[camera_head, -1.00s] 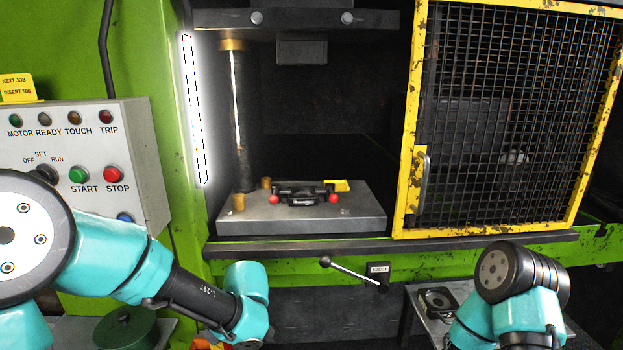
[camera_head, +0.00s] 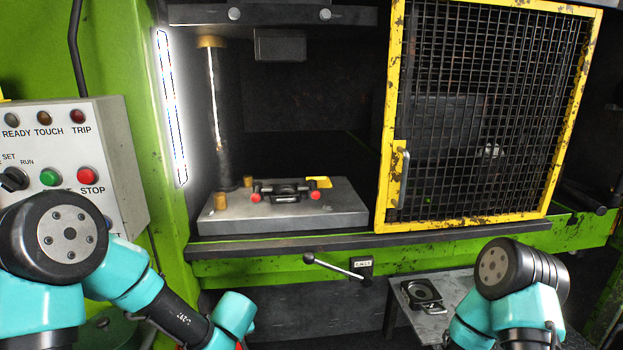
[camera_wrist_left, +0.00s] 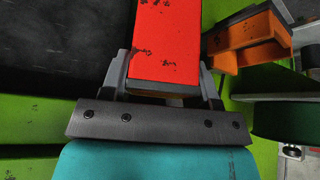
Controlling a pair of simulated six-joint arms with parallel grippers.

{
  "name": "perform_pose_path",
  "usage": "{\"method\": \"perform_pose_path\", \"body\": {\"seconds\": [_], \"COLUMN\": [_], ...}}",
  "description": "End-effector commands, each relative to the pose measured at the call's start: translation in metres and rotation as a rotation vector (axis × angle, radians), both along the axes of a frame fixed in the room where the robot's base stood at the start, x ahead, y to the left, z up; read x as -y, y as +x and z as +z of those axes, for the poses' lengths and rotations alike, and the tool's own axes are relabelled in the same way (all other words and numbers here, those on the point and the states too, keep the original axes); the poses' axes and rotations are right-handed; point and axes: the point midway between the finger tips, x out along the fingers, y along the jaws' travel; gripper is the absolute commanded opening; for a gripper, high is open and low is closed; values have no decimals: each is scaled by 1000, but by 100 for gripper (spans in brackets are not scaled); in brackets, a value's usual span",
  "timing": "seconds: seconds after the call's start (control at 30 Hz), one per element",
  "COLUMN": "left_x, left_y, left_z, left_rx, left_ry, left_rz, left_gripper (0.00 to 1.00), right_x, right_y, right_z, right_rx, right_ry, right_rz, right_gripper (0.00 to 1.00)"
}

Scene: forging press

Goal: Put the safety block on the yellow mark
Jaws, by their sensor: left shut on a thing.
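The safety block (camera_wrist_left: 165,35) is a long red block with dark chips, seen in the left wrist view. My left gripper (camera_wrist_left: 165,82) is shut on its near end, one grey finger on each side. The yellow mark (camera_head: 319,182) is a small yellow patch at the back of the grey press bed (camera_head: 335,215), beside a dark die with red-tipped handles (camera_head: 285,193). The block is away from the mark. My right gripper is out of view.
The press opening is clear on the left; a yellow mesh guard (camera_head: 390,200) covers the right. A lever (camera_head: 335,265) sticks out below the bed. A control box (camera_head: 100,150) stands left. A side table (camera_head: 400,300) holds a dark part. An orange holder (camera_wrist_left: 250,45) is near the block.

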Motion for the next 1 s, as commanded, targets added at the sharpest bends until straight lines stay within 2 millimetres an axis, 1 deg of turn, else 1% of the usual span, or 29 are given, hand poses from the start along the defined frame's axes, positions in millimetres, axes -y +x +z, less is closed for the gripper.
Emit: {"method": "perform_pose_path", "body": {"seconds": [0.37,0.53,0.67,0.9,1.0], "left_x": [0,1,1,2,1], "left_y": [2,10,24,52,59], "left_z": [0,-7,-18,-50,-62], "left_rx": [3,5,7,9,7], "left_ry": [0,-3,-5,-6,-4], "left_rz": [-5,-49,-125,-324,-400], "left_gripper": [0,0,0,0,0], "right_x": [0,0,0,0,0], "right_y": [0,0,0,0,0], "right_z": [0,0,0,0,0], "right_rx": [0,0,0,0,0], "right_ry": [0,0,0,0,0], "right_rz": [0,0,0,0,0], "right_gripper": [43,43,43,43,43]}}
